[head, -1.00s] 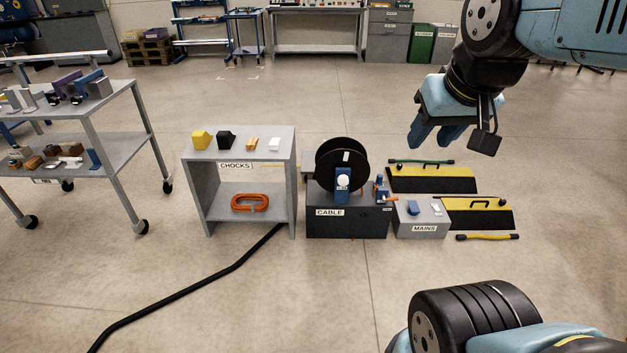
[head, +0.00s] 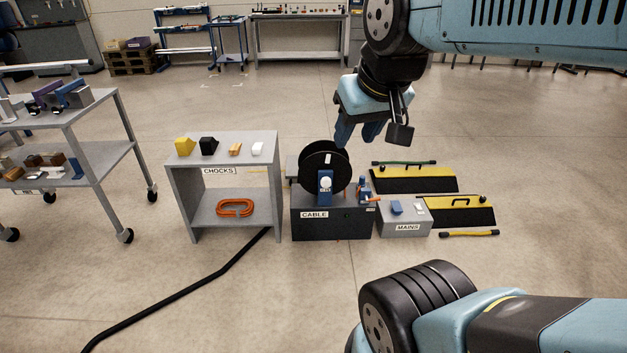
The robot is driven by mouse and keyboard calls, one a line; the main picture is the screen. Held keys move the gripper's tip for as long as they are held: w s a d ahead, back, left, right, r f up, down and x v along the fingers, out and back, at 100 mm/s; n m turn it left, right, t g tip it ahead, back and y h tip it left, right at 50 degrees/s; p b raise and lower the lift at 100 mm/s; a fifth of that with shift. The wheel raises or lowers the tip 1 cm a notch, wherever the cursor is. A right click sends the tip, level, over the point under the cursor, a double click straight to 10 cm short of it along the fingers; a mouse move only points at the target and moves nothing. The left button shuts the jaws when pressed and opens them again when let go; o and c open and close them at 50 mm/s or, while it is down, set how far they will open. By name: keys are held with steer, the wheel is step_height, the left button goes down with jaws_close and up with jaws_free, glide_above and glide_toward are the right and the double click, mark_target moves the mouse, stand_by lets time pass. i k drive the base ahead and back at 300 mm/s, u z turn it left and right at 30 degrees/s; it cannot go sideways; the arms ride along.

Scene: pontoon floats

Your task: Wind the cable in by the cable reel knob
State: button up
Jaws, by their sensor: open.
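The cable reel (head: 311,172) is a black drum on a dark box labelled CABLE (head: 334,222), in the middle of the head view. A blue bracket with a round white part (head: 326,183) stands at its front; I cannot tell whether this is the knob. A black cable (head: 190,288) runs along the floor from behind the CHOCKS shelf toward the lower left. My gripper (head: 358,136) has blue fingers that point down. It is open and empty, and appears above and slightly right of the reel, apart from it.
A grey shelf labelled CHOCKS (head: 226,137) holds several small blocks and an orange coil (head: 235,208). A grey MAINS box (head: 404,217) stands right of the reel, with yellow-black ramps (head: 458,211) beyond. A wheeled cart (head: 95,125) is at left. Floor in front is mostly clear.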

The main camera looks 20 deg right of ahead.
mark_target(325, 182)
steer(key=u, duration=0.05)
steer(key=i, duration=1)
steer(key=z, duration=0.1)
